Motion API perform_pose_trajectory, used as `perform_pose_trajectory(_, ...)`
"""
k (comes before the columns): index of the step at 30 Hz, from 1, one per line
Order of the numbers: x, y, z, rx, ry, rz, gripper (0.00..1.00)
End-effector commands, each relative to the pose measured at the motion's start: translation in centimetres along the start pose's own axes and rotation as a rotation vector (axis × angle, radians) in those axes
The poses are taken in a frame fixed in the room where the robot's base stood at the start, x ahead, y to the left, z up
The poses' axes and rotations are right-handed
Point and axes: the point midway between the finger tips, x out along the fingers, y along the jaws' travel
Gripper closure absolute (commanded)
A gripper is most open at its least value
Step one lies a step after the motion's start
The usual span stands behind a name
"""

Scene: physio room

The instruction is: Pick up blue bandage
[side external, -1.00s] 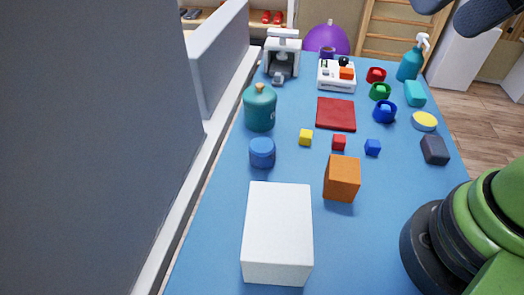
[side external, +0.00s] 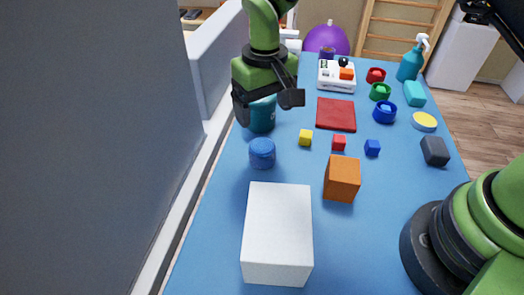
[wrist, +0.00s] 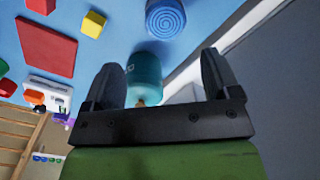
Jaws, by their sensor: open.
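The blue bandage (side external: 262,153) is a short upright roll on the blue table, left of the small cubes. In the wrist view its spiral top (wrist: 165,18) shows at the upper edge, beyond my fingertips and apart from them. My gripper (side external: 268,106) is open and empty, above and behind the bandage in the side view. In the wrist view my gripper (wrist: 160,68) has its two dark fingers wide apart, with the teal jar (wrist: 144,74) seen between them. In the side view the gripper partly hides this jar (side external: 262,118).
A white box (side external: 278,235) and an orange block (side external: 342,178) stand nearer the camera. Yellow (side external: 305,138), red (side external: 339,143) and blue (side external: 372,148) cubes lie to the right of the bandage. A grey wall (side external: 90,150) runs along the left. A red mat (side external: 336,114) lies farther back.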

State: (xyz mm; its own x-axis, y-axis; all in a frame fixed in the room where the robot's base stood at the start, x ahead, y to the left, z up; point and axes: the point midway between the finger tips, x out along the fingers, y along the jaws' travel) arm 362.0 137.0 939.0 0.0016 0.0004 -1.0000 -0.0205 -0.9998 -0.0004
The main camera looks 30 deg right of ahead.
Motion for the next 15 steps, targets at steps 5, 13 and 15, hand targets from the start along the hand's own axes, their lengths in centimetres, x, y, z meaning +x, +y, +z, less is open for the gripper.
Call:
perform_pose_trajectory(5,2.8,0.0,0.1,-0.001,-0.005,0.003,0.18)
perform_pose_trajectory(13,5.3,-0.2,0.2,0.000,-0.004,0.002,0.18)
perform_pose_trajectory(15,6.3,-0.5,0.4,-0.002,-0.005,0.002,0.18)
